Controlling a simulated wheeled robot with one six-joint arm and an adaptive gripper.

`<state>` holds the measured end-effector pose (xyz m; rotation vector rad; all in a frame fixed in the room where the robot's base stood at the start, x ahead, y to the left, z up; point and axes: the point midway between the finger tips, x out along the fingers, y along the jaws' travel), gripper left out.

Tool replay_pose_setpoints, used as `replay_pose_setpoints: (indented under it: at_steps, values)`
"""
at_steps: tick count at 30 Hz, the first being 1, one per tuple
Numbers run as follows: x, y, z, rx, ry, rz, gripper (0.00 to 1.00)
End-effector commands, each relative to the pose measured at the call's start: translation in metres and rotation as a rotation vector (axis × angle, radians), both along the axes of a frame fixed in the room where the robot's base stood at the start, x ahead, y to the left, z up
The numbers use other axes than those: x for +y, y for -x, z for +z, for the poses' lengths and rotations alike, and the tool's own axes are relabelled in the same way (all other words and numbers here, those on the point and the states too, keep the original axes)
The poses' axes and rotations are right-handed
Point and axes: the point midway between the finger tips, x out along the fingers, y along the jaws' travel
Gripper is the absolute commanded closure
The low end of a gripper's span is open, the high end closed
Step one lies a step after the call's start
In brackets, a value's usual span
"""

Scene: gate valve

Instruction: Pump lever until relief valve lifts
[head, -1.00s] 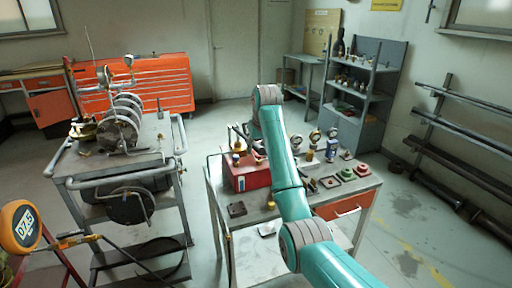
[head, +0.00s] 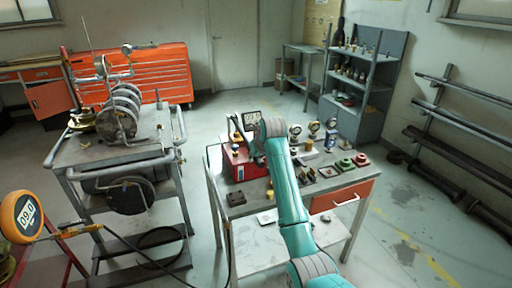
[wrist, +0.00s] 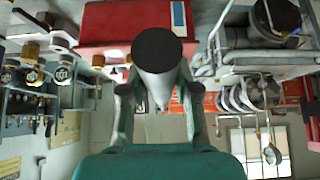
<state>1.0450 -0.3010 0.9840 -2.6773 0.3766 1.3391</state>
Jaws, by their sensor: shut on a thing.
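The red pump box (head: 241,166) stands on the left part of the grey work table, with my arm's end above it. In the wrist view, my gripper (wrist: 160,104) is shut on the lever (wrist: 160,62), a grey bar with a dark round end, seen nearly end-on. The red box (wrist: 115,25) shows behind it. In the head view, my wrist hides most of the lever. A round orange gauge (head: 22,217) at the lower left reads about 09.0. I cannot make out the relief valve for certain; a flanged pipe assembly (head: 120,115) stands on the cart at left.
The cart (head: 75,160) stands left of the work table (head: 245,208), with floor between them. A dark hose (head: 145,263) runs from the gauge. Several dial gauges and fittings sit at the table's back right. A pipe rack (head: 450,145) lines the right wall.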

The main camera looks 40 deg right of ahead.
Motion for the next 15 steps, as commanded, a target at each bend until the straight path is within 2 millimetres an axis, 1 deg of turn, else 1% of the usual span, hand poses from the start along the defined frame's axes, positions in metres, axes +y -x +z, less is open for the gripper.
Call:
replay_pose_setpoints:
  at_steps: [1, 7, 12, 15]
  values:
    - [0.0, 0.0, -0.011, -0.02, 0.005, 0.001, 1.0]
    - [-0.001, -0.003, -0.043, -0.116, 0.033, -0.001, 1.0]
    - [-0.002, -0.006, -0.057, -0.165, 0.048, -0.001, 1.0]
    - [-0.002, -0.007, -0.059, -0.177, 0.051, -0.001, 1.0]
